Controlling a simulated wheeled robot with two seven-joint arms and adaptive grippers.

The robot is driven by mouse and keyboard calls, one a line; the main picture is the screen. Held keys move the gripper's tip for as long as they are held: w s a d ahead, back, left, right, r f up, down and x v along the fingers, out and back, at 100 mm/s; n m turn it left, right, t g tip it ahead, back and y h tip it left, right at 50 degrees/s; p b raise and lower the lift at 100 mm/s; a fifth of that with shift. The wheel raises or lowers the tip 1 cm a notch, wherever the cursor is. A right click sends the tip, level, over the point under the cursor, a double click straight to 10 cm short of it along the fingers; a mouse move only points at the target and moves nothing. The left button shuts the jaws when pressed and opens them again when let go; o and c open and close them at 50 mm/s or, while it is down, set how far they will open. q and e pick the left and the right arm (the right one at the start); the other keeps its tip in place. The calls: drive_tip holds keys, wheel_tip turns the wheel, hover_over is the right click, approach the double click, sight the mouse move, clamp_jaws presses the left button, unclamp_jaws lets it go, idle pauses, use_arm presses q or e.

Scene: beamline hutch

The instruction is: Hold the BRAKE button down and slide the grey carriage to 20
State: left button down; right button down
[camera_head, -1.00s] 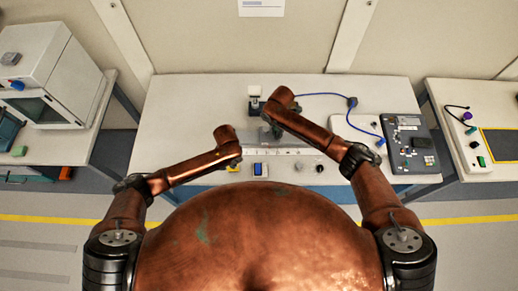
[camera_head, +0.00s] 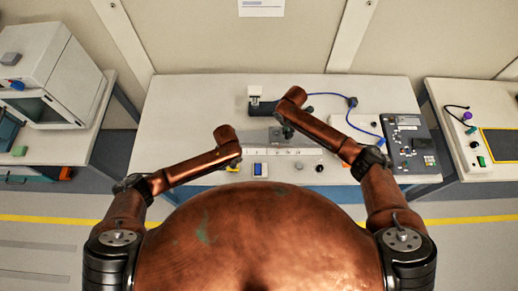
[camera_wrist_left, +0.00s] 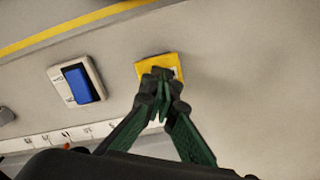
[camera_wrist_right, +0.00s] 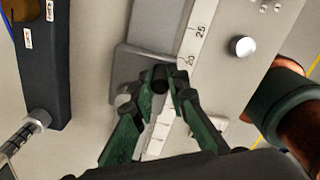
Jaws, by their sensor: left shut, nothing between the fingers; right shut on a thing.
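The yellow button (camera_head: 233,169) sits at the left of the front panel; it also shows in the left wrist view (camera_wrist_left: 147,69). My left gripper (camera_wrist_left: 161,76) is shut and empty, its tips against the yellow surface; how far it is pressed cannot be told. The grey carriage (camera_wrist_right: 127,62) lies across the rail beside the white scale (camera_wrist_right: 196,42); it is partly hidden in the head view (camera_head: 276,136). My right gripper (camera_wrist_right: 160,80) is shut on the carriage's dark knob (camera_wrist_right: 160,72). The carriage edge is close to the printed 20; the exact reading is unclear.
A blue button (camera_wrist_left: 79,84) in a pale frame sits beside the yellow one. A silver knob (camera_wrist_right: 243,46) is on the panel. The table's left part is clear.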

drive_tip(key=shift+d, duration=2.2)
drive_tip(key=c, duration=1.8)
unclamp_jaws()
drive_tip(key=shift+a, duration=0.1)
wheel_tip(320, 180, up, 8)
use_arm(q)
drive_tip(key=shift+r, duration=3.5)
